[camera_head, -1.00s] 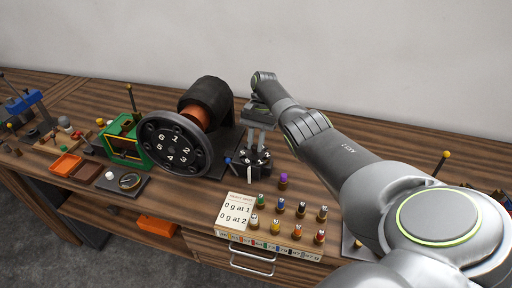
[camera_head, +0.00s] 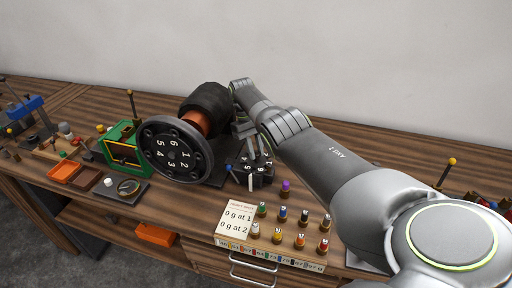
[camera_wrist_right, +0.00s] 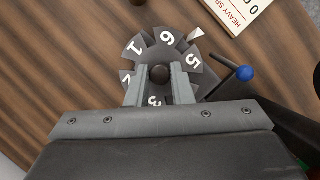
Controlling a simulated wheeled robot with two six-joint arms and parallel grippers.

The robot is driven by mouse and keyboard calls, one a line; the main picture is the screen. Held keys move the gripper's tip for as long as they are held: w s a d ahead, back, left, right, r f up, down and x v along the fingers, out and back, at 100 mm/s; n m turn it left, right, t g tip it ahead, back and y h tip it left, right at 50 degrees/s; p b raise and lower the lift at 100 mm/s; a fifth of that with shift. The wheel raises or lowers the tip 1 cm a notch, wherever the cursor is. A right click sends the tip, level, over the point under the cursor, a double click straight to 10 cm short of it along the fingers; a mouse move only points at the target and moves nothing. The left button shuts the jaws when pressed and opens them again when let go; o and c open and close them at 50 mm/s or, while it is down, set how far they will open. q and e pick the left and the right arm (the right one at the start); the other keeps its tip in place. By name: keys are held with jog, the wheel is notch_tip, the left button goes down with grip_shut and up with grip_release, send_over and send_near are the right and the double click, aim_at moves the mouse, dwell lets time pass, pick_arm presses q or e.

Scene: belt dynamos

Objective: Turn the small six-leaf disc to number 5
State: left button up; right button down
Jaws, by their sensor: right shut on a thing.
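The small six-leaf disc (camera_wrist_right: 160,55) is dark with white numbers and a dark round knob at its centre. It stands right of the big wheel and shows small in the head view (camera_head: 262,170). My right gripper (camera_wrist_right: 159,76) points down on it, shut on it with one finger on each side of the knob. A white pointer (camera_wrist_right: 196,33) sits at the disc's rim, by the gap between leaves 6 and 5. The lower leaves are partly hidden by the fingers. My left gripper is not in view.
A blue-tipped rod (camera_wrist_right: 245,73) sticks out beside the disc. The large numbered wheel (camera_head: 176,150) stands left of it. Several coloured weights (camera_head: 283,213) and a card (camera_head: 235,218) are in front. A green frame (camera_head: 121,150) stands farther left.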

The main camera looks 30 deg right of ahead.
jog(key=n+p, duration=0.1)
jog(key=n+h+p, duration=0.1)
jog(key=n, duration=0.1)
jog(key=shift+a+r+p, duration=0.1)
jog(key=shift+r+p, duration=0.2)
jog(key=shift+p, duration=0.05)
jog(key=shift+w+f+n+t+h+p, duration=0.15)
jog(key=shift+n+t+h+p, duration=0.2)
jog(key=shift+n+p, duration=0.55)
jog(key=c, duration=1.3)
grip_release()
jog(key=shift+f, duration=0.1)
